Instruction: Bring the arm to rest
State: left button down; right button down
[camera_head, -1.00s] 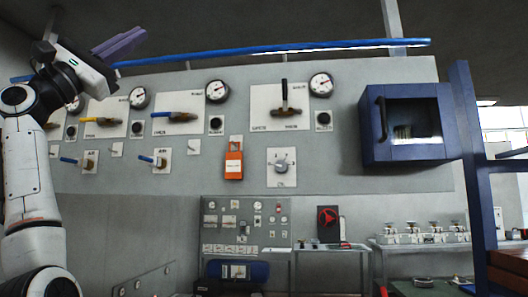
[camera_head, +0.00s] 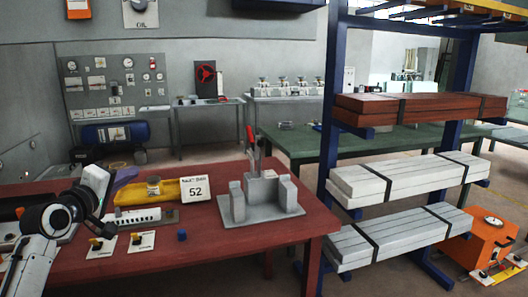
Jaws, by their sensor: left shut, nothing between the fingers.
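My left arm comes in from the lower left. My right gripper is out of view.
A blue rack with strapped beams (camera_head: 405,178) stands right. An orange box (camera_head: 478,247) is on the floor.

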pick_arm(q)
jog(key=s+d+f+m+g, duration=0.1)
jog(key=s+d+f+m, duration=0.3)
jog(key=f, duration=0.6)
jog(key=s+d+f+g, duration=0.15)
jog(key=s+f, duration=0.35)
jog(key=f, duration=0.5)
jog(key=s+d+f+m+g, duration=0.25)
jog(key=s+f, duration=0.25)
jog(key=f, duration=0.5)
jog(key=s+d+f+m+g, duration=0.1)
jog(key=s+f, duration=0.4)
jog(key=s, duration=0.5)
jog(key=s+d+f+m+g, duration=0.1)
jog(key=s+d+f+m, duration=0.2)
jog(key=s, duration=0.7)
jog(key=s+d+f+m+g, duration=0.1)
jog(key=s+d+f+m, duration=0.2)
jog(key=s+d+f, duration=0.2)
jog(key=s+f, duration=0.3)
jog(key=s, duration=0.2)
jog(key=shift+d+f, duration=0.25)
jog(key=shift+f, duration=0.1)
